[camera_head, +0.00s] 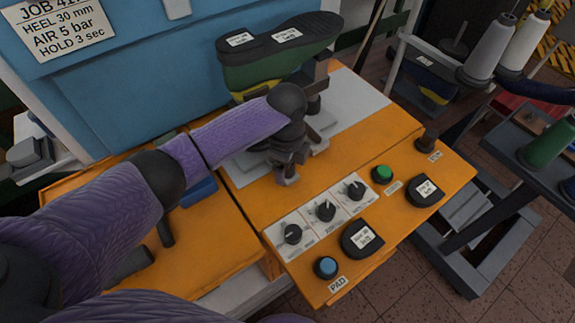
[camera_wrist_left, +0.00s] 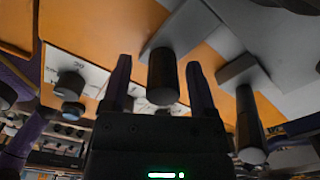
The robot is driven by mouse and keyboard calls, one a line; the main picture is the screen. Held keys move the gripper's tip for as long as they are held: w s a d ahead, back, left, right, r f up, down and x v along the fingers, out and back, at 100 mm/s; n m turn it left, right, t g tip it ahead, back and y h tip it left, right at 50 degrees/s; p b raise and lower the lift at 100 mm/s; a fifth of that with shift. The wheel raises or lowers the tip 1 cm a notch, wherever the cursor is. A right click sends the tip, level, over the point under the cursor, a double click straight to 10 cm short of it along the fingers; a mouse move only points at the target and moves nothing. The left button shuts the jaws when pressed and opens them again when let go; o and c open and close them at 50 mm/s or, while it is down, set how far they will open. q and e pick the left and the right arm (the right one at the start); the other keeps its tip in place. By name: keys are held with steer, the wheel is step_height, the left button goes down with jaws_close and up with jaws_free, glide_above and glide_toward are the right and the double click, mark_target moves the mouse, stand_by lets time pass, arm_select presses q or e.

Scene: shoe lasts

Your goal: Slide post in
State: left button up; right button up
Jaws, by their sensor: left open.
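My left gripper (camera_head: 288,172) reaches down over the grey plate (camera_head: 250,168) on the orange machine top, in front of the upturned boot. In the left wrist view the gripper (camera_wrist_left: 160,85) is open. A dark cylindrical post (camera_wrist_left: 162,78) on a grey block shows between its two fingers; I cannot tell if they touch it. A second dark post (camera_wrist_left: 249,125) on another grey block stands to the right. The green boot (camera_head: 262,72) is sole up, with white labels on its black sole. The arm hides part of the plate in the head view.
Several black knobs (camera_head: 326,210), a green button (camera_head: 382,174) and a blue button (camera_head: 325,267) line the front panel. A blue panel (camera_head: 130,75) rises behind. Thread spools (camera_head: 487,55) stand at the far right.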

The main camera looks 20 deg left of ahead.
arm_select(q)
steer(key=shift+w, duration=0.15)
jaws_close()
stand_by(1.3)
